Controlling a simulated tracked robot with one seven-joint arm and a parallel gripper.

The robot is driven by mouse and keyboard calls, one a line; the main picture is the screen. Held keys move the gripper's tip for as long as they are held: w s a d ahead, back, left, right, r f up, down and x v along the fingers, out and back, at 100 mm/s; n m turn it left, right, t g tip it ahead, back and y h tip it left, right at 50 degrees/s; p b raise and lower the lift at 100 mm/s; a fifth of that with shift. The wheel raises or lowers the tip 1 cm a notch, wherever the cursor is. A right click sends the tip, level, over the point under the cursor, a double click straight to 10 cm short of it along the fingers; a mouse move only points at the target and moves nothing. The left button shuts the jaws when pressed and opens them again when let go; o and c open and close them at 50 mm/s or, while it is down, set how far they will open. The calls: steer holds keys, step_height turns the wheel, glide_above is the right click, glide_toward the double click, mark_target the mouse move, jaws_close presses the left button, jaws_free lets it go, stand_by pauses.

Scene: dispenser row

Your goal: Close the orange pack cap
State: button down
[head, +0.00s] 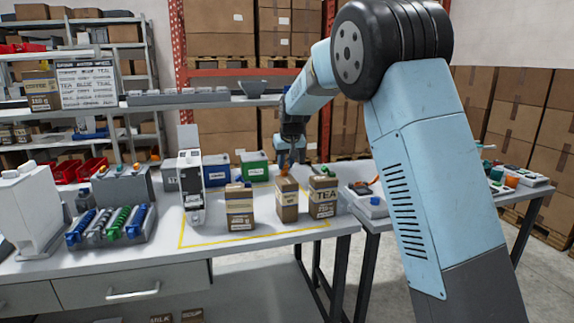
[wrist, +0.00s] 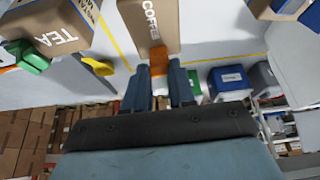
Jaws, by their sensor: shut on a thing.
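My gripper (head: 290,158) reaches down over the middle brown pack (head: 287,202) on the white table. In the wrist view its two fingers (wrist: 159,85) are shut on the orange cap (wrist: 158,59), at the top of the pack labelled COFFEE (wrist: 150,24). The orange cap also shows in the head view (head: 284,172), partly covered by the fingers. The pack stands upright. I cannot tell how firmly the cap is seated.
A brown TEA pack (head: 323,199) stands close on the right, another brown pack (head: 240,210) on the left. Behind are a green bin (head: 254,167) and a blue bin (head: 216,169). A white dispenser (head: 191,185) stands further left. The front table edge is clear.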

mark_target(284, 172)
steer(key=g, duration=0.1)
steer(key=w+g+h, duration=0.1)
steer(key=g, duration=0.2)
steer(key=shift+w+a+f, duration=0.1)
steer(key=shift+w+a, duration=0.15)
steer(key=shift+w, duration=0.15)
steer(key=shift+w+a+f+g+h, duration=0.15)
steer(key=shift+w+g+h, duration=0.15)
steer(key=shift+g, duration=0.55)
steer(key=shift+w+f+g+h, duration=0.25)
steer(key=shift+g+h, duration=0.1)
steer(key=shift+g, duration=0.55)
steer(key=shift+w+a+f+g+h, duration=0.1)
steer(key=shift+w+g+h, duration=0.2)
steer(key=shift+g, duration=0.55)
steer(key=c, duration=0.9)
jaws_free()
steer(key=shift+s+r, duration=0.1)
steer(key=shift+r, duration=0.1)
